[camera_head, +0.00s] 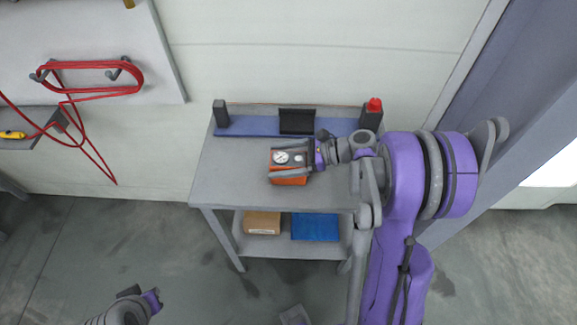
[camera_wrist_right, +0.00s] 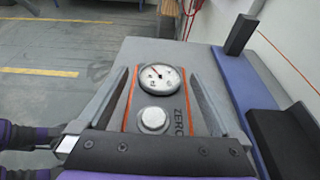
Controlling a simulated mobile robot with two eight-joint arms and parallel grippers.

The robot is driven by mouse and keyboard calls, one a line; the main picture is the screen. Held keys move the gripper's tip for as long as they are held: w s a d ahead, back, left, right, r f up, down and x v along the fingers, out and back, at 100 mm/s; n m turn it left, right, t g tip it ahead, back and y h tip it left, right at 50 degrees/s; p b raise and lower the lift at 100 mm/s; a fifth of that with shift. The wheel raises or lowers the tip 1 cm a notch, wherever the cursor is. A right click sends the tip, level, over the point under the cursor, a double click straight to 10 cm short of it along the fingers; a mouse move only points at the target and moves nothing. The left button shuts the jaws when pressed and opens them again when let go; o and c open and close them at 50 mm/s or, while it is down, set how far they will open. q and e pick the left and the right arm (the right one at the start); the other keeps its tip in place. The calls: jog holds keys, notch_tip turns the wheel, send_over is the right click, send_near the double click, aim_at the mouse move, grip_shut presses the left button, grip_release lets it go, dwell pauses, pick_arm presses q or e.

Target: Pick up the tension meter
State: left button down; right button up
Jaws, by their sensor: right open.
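The tension meter (camera_head: 289,181) is an orange and grey box with a round white dial, lying on the grey cart's top (camera_head: 230,180). In the right wrist view the meter (camera_wrist_right: 153,118) shows its dial, a round silver knob and the lettering "ZERO". My right gripper (camera_head: 276,160) is open over the meter. In the right wrist view its fingers (camera_wrist_right: 158,75) lie on either side of the meter; contact cannot be told. My left gripper (camera_head: 142,297) is at the lower left of the head view, away from the cart, its fingers unclear.
A blue strip (camera_head: 260,126) with dark upright blocks and a red-topped post (camera_head: 373,106) runs along the cart's back. A cardboard box (camera_head: 262,222) and a blue item (camera_head: 315,226) are on the lower shelf. Red cable (camera_head: 95,91) hangs on the wall at left.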

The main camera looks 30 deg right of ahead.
jog(key=shift+w+a+f, duration=0.1)
jog(key=shift+w+a, duration=0.1)
jog(key=shift+a, duration=0.15)
grip_shut()
